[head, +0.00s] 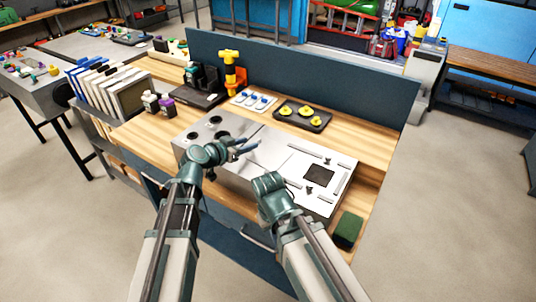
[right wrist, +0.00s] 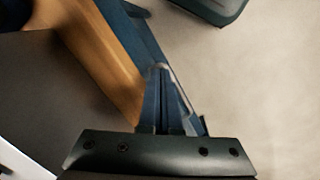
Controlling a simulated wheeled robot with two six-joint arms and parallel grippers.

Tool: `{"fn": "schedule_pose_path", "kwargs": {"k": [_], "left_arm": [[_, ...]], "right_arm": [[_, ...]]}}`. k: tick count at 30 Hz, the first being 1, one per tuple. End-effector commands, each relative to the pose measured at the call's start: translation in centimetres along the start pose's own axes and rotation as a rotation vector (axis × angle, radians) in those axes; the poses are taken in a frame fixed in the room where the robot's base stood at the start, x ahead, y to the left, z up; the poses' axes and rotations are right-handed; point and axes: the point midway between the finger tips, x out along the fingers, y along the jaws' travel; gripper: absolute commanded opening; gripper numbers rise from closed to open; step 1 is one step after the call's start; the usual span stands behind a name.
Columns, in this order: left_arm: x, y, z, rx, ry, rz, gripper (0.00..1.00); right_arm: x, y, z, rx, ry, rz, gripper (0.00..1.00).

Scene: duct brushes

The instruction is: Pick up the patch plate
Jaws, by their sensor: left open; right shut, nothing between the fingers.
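No part is clearly marked as the patch plate. A pale flat panel with a dark square (head: 319,176) lies on the right part of the silver metal box (head: 272,147); I cannot tell whether the square is a plate or an opening. My left gripper (head: 246,147) is open and empty above the middle of the box. My right gripper is shut with nothing in it; its fingers (right wrist: 167,98) show in the right wrist view, near a wooden edge. In the head view its wrist is at the box's front edge and its fingertips are hard to make out.
A dark green block (head: 348,229) lies at the bench's front right corner. Behind the box are a black tray with yellow knobs (head: 303,115), a white tray with blue pieces (head: 254,101) and a yellow-black tool (head: 230,72). Upright panels (head: 105,88) stand at left.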

Motion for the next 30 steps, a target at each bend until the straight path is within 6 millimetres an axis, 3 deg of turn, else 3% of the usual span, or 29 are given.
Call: {"fn": "schedule_pose_path", "kwargs": {"k": [9,16,17,24,30], "left_arm": [[4.5,0.3,0.3,0.000,0.000,0.001,0.44],[4.6,0.4,0.1,-0.001,0.000,0.000,0.44],[4.6,0.4,0.1,-0.001,0.000,0.000,0.42],[4.6,0.4,0.2,0.000,0.000,0.000,0.00],[4.6,0.4,0.2,0.000,0.000,0.000,0.00]], "right_arm": [[2.0,-0.2,-0.1,0.000,0.000,0.000,0.00],[1.9,-0.2,-0.1,0.000,0.000,0.000,0.00],[1.9,-0.2,-0.1,0.000,0.000,0.000,0.00],[1.9,-0.2,-0.1,0.000,0.000,0.000,0.00],[1.9,-0.2,-0.1,0.000,0.000,0.000,0.00]]}}
